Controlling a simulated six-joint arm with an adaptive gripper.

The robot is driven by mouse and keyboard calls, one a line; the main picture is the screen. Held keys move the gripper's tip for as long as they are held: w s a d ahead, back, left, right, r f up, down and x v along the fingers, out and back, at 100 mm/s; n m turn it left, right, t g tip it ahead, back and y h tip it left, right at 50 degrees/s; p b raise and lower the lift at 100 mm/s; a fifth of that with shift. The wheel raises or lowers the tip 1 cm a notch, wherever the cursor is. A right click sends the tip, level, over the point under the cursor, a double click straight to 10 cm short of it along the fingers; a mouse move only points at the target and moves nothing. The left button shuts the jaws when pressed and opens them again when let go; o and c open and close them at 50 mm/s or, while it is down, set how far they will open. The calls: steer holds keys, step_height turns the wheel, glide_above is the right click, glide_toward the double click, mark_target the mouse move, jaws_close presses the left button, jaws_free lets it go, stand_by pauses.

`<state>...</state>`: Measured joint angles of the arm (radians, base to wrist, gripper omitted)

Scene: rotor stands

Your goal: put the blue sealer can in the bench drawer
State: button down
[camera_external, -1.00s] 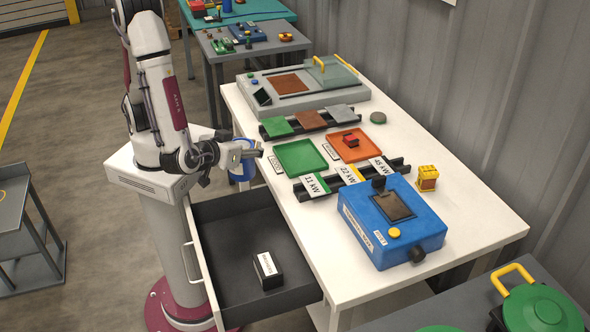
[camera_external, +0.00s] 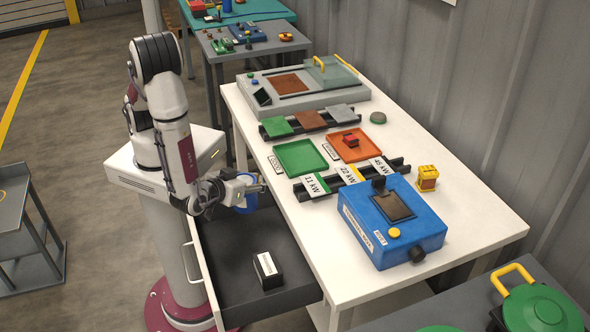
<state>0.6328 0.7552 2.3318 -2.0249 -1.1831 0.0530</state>
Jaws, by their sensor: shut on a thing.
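The blue sealer can (camera_external: 250,203) is in my gripper (camera_external: 252,189), which is shut on it. Part of the can is hidden behind the gripper. Both are over the far end of the open bench drawer (camera_external: 228,277), close to the bench's left edge. I cannot tell how high the can is above the drawer floor. The drawer is dark grey and pulled out from the white bench, and a small black box with a white label (camera_external: 267,270) sits in its near part.
The white bench top (camera_external: 310,232) carries a green tray (camera_external: 300,158), an orange tray (camera_external: 354,146), a rack with kW cards (camera_external: 315,186) and a blue machine (camera_external: 390,222). The drawer's middle is bare around the black box.

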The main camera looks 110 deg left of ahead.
steer(key=shift+f, duration=1.55)
steer(key=shift+f, duration=0.1)
glide_above(269, 231)
steer(key=s+d, duration=0.1)
steer(key=d, duration=0.3)
steer(key=shift+a+f, duration=0.1)
steer(key=shift+f, duration=6.7)
steer(key=shift+w+a, duration=0.2)
steer(key=shift+a, duration=0.85)
steer(key=shift+w+a, duration=0.15)
steer(key=shift+a, duration=0.9)
steer(key=shift+d+f, duration=0.15)
steer(key=shift+f, duration=0.45)
steer(key=shift+f, duration=0.15)
